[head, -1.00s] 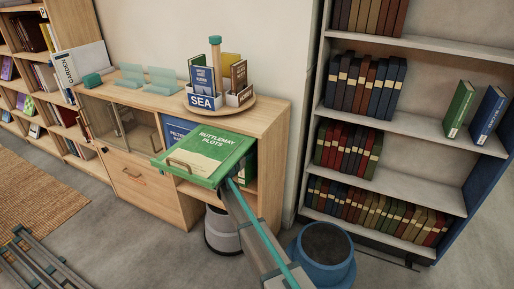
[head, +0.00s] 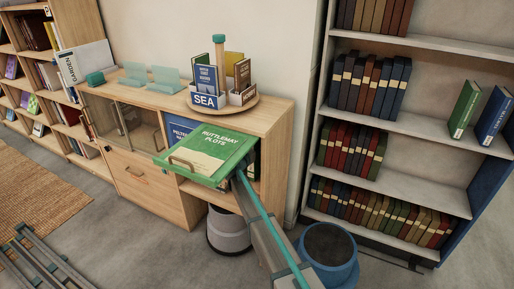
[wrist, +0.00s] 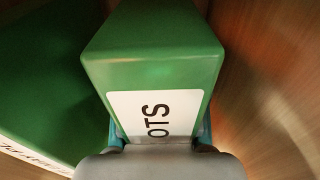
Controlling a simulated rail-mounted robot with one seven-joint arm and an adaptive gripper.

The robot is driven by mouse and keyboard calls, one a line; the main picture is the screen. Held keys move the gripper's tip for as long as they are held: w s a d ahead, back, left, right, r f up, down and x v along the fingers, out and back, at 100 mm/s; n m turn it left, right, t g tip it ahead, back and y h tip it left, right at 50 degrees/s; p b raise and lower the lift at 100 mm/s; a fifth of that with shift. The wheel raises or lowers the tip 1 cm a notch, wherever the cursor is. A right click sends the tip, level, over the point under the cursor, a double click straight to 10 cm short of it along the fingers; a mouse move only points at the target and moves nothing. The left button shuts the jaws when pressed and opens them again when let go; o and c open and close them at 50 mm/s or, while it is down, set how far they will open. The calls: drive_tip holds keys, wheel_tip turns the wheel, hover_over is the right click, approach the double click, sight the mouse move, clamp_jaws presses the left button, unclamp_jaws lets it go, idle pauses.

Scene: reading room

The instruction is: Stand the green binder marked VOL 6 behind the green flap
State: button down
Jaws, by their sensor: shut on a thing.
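The green flap (head: 212,157), lettered RUTTLEMAY PLOTS, sticks out open and nearly level from the upper compartment of the wooden cabinet. My arm reaches in under its right edge, which hides my gripper in the head view. In the wrist view my gripper (wrist: 160,141) is shut on a green binder (wrist: 150,50). The binder's white label shows the letters OTS; no VOL 6 mark is readable. A dark green panel with a white label (wrist: 35,90) fills the left side there; I cannot tell for sure if it is the flap.
A blue panel (head: 180,128) stands left of the flap's compartment. The round SEA organiser (head: 205,101) is on the cabinet top. A grey bin (head: 229,232) and a blue bin (head: 328,252) stand on the floor near my arm. Bookshelves (head: 400,176) rise at the right.

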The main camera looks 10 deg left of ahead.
drive_tip(key=c, duration=0.6)
unclamp_jaws()
drive_tip(key=shift+f, duration=0.1)
drive_tip(key=b+v, duration=0.1)
drive_tip(key=v, duration=1.1)
